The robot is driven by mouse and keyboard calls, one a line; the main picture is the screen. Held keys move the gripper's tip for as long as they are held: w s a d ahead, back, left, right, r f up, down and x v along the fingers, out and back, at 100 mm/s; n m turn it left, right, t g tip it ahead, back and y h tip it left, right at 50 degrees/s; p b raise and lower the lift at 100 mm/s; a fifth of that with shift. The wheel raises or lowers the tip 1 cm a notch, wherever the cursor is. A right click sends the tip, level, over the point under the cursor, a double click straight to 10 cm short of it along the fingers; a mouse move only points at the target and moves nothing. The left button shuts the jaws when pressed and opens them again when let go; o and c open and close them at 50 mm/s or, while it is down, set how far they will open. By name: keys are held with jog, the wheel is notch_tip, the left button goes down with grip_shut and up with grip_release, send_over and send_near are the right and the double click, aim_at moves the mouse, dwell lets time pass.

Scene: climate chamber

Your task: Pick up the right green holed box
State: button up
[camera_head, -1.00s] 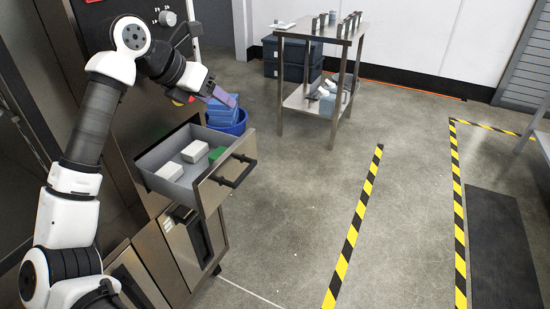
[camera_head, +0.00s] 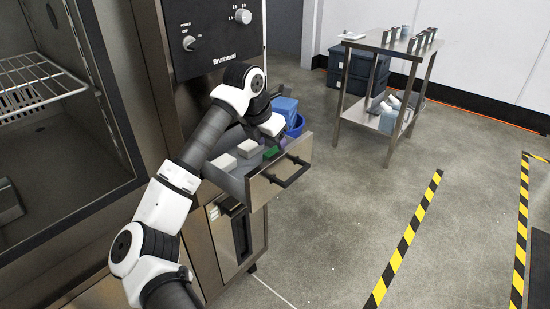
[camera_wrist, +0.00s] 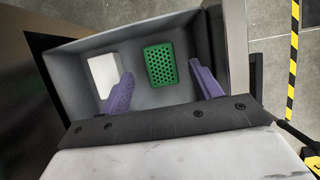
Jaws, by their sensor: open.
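A green holed box (camera_wrist: 160,64) lies in the open drawer (camera_wrist: 210,40), toward the drawer front. In the head view the green box (camera_head: 270,152) shows only in part, below my gripper. My gripper (camera_wrist: 163,88) is open and empty above the drawer, its two purple fingers apart. In the wrist view the green box appears between and a little beyond the fingertips, not gripped. A white box (camera_wrist: 103,74) lies to its left, near the left finger.
The drawer's front panel with its black handle (camera_head: 290,172) stands out from the cabinet. Blue containers (camera_head: 290,115) are behind the drawer. A steel table (camera_head: 390,45) with several items stands farther back.

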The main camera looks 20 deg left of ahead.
aim_at(275, 152)
jog(key=x, duration=0.4)
jog(key=shift+f, duration=0.1)
jog(key=c, duration=1.1)
